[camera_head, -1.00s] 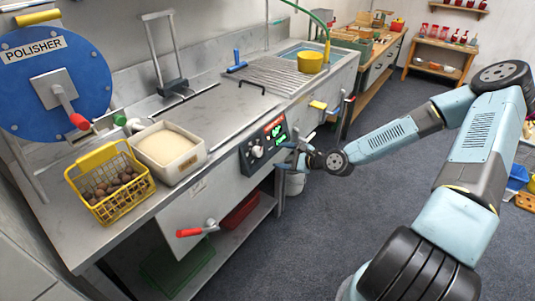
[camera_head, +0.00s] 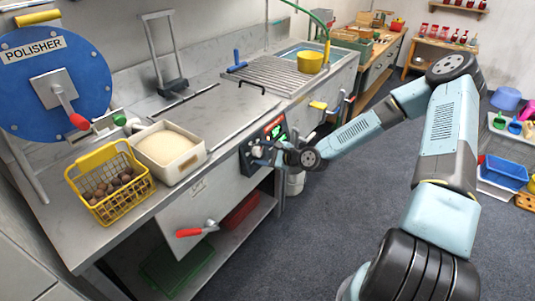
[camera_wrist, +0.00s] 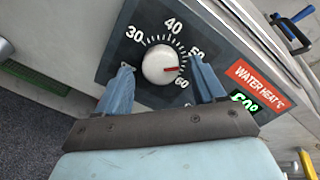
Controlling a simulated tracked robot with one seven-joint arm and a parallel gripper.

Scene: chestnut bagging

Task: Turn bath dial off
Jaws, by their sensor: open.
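The bath dial (camera_wrist: 161,64) is a round white knob with a red pointer on a dark panel (camera_wrist: 118,46) marked 30 to 60. In the wrist view its pointer is between the 50 and 60 marks, nearer 60. A green display (camera_wrist: 243,103) beside it appears to read about 60, under a red "WATER HEAT °C" label (camera_wrist: 258,84). My gripper (camera_wrist: 160,80) is open, with one blue finger on each side of the dial. I cannot tell whether the fingers touch it. In the head view my gripper (camera_head: 262,153) is in front of the panel (camera_head: 270,138) and hides the dial.
A red-handled lever (camera_head: 196,230) sticks out of the counter front, left of the panel. A yellow basket of chestnuts (camera_head: 108,186) and a white tray (camera_head: 170,150) stand on the counter above.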

